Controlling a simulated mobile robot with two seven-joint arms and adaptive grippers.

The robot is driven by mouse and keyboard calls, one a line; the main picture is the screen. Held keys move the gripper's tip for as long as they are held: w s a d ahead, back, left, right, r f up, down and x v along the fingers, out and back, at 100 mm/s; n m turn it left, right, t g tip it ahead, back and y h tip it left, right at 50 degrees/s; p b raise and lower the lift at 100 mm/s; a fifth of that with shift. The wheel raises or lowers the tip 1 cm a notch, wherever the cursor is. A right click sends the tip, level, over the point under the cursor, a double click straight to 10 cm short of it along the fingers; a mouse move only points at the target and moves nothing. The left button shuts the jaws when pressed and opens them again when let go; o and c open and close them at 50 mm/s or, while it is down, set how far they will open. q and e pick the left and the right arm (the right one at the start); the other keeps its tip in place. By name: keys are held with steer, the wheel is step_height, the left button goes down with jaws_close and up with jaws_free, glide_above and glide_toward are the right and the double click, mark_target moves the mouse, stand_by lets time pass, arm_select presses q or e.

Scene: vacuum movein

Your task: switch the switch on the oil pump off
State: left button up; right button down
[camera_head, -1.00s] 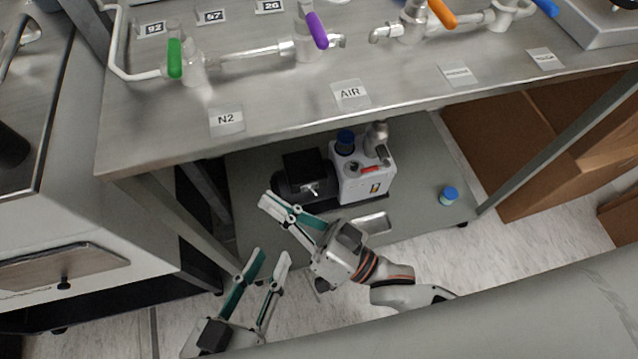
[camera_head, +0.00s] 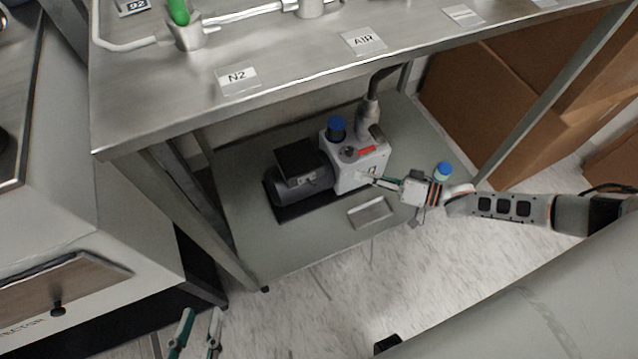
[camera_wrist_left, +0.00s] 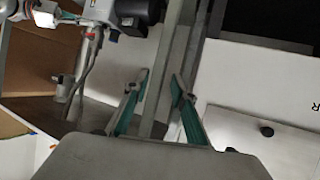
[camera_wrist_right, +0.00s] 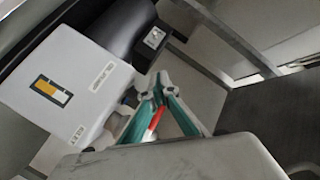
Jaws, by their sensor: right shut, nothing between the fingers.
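The oil pump (camera_head: 338,176) has a white body, a black motor and a blue cap, and stands on the lower shelf. A small switch (camera_wrist_right: 153,38) sits in a grey plate on the motor side in the right wrist view; it is too small to read its position. My right gripper (camera_head: 364,178) is shut and empty at the pump's front; in the right wrist view its tips (camera_wrist_right: 160,78) point towards the switch, below it in the picture. I cannot tell whether they touch the pump. My left gripper (camera_head: 202,314) is open and empty, low in front of the shelf.
The steel table (camera_head: 300,55) overhangs the shelf (camera_head: 250,235), with a leg at left. A small tray (camera_head: 371,212) and a blue-capped bottle (camera_head: 442,171) are near my right gripper. Cardboard boxes (camera_head: 500,110) stand at right, a cabinet (camera_head: 90,215) at left.

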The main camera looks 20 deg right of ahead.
mark_target(312, 183)
steer(key=shift+w, duration=0.1)
